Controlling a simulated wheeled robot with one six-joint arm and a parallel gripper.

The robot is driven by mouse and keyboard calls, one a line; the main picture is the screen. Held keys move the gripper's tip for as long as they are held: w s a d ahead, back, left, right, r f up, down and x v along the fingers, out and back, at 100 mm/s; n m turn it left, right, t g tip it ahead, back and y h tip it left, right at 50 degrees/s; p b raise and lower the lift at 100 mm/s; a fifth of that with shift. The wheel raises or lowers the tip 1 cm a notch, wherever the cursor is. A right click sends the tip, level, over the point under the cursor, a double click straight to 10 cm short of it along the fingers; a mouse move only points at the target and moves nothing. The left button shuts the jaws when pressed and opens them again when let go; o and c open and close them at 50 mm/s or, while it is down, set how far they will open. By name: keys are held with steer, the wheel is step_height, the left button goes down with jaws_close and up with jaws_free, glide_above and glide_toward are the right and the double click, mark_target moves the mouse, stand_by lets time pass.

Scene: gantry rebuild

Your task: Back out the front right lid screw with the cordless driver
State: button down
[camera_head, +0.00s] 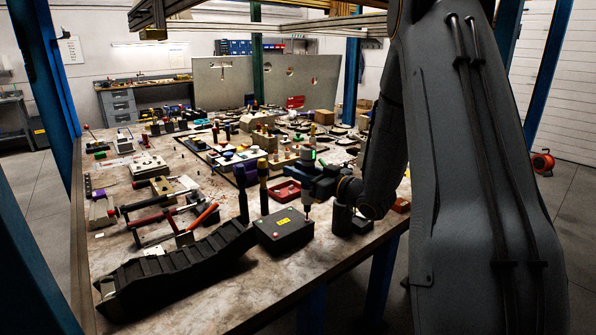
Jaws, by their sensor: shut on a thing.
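My gripper (316,181) is shut on the cordless driver (308,154), a dark upright tool with a green band near its top. The driver's lighter nose and thin bit point down over the right side of a dark box (283,231) with a flat lid. A yellow label sits on the lid. The bit's tip is at or just above the lid near its right corner; I cannot tell whether it touches. The lid screws are too small to tell apart here, and the one under the bit is hidden or too fine to see.
A black ribbed cable chain (175,268) lies left of the box.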

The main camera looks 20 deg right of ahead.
mark_target(303, 147)
steer(key=shift+r+p, duration=1.25)
steer(key=shift+r, duration=0.45)
steer(key=shift+r+p, duration=1.45)
steer(key=shift+r, duration=0.6)
